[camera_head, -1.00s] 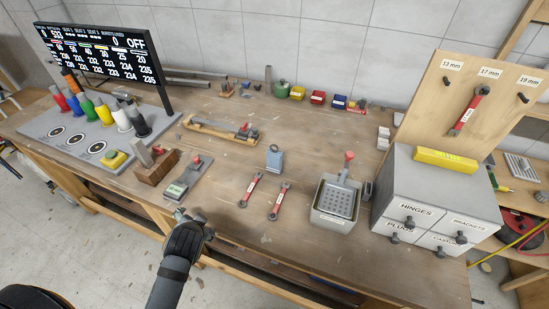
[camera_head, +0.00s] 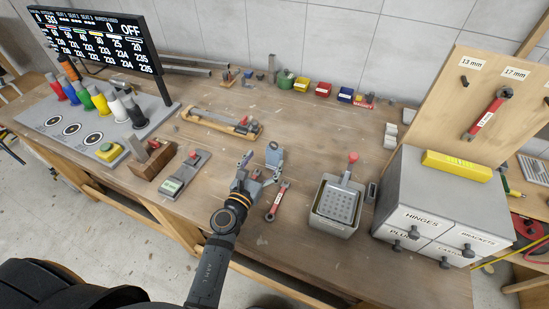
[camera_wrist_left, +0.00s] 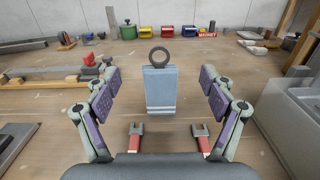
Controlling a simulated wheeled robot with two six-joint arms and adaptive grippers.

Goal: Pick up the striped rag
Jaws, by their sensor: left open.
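A blue-grey upright piece with pale stripes near its bottom and a dark ring on top, the only thing here that fits the striped rag (camera_head: 273,154), stands on the workbench; I cannot tell if it is cloth. It also shows in the left wrist view (camera_wrist_left: 160,88), centred between the fingers. My left gripper (camera_head: 262,174) is open and empty, just on the near side of the rag, with its fingers spread to either side of it in the wrist view. No contact shows. My right gripper is not in view.
Two red-handled wrenches lie below the gripper, the right one (camera_head: 277,202) clearer. A grey bin (camera_head: 334,226) and drawer cabinet (camera_head: 397,200) stand to the right. A wooden tool holder (camera_head: 222,126) lies behind left, a grey device (camera_head: 184,176) at left. Bare bench lies behind the rag.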

